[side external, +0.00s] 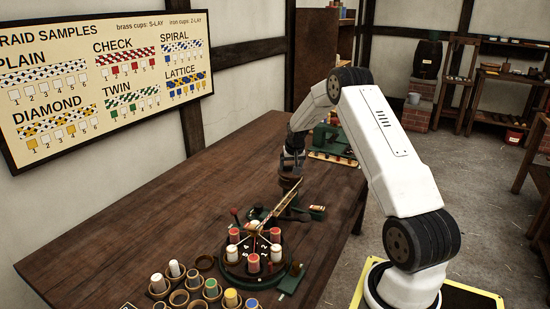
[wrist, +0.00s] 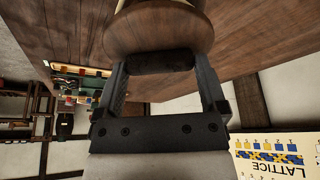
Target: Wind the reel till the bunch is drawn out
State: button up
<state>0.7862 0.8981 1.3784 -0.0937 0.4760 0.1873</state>
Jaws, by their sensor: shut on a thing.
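The reel (side external: 289,183) is a brown wooden, round-ended piece at the far end of the braiding stand. In the wrist view its round wooden flange (wrist: 158,27) fills the top middle. My gripper (side external: 292,164) reaches down onto the reel and is shut on it; the exact gripped part is partly hidden. The fingers also show in the wrist view (wrist: 160,62), against the flange. A pale braid (side external: 284,203) slopes from the reel down to a dark round braider (side external: 254,266) carrying several red and white bobbins. I cannot make out the bunch clearly.
Small cups with coloured bobbins (side external: 211,288) stand at the table's near edge. A green machine (side external: 331,139) stands farther back on the table. A braid sample board (side external: 105,75) hangs on the left wall. The left part of the table (side external: 150,215) is clear.

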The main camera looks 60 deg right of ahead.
dwell(0.4)
jog(key=o, duration=0.9)
jog(key=shift+r, duration=0.15)
jog(key=shift+v, duration=3.75)
jog(key=shift+a, duration=0.1)
jog(key=a+n+y, duration=0.2)
jog(key=a+n, duration=0.3)
jog(key=a, duration=2)
jog(key=s+a+n, duration=0.1)
jog(key=s+a, duration=0.3)
jog(key=a, duration=0.1)
jog(key=s+a+n+y, duration=0.1)
jog(key=s+a+n, duration=0.1)
jog(key=s+a, duration=0.2)
jog(key=s+a+f+n, duration=0.1)
jog(key=s+a+n, duration=0.1)
jog(key=s+a, duration=0.3)
jog(key=shift+a+y, duration=0.3)
jog(key=shift+a, duration=0.9)
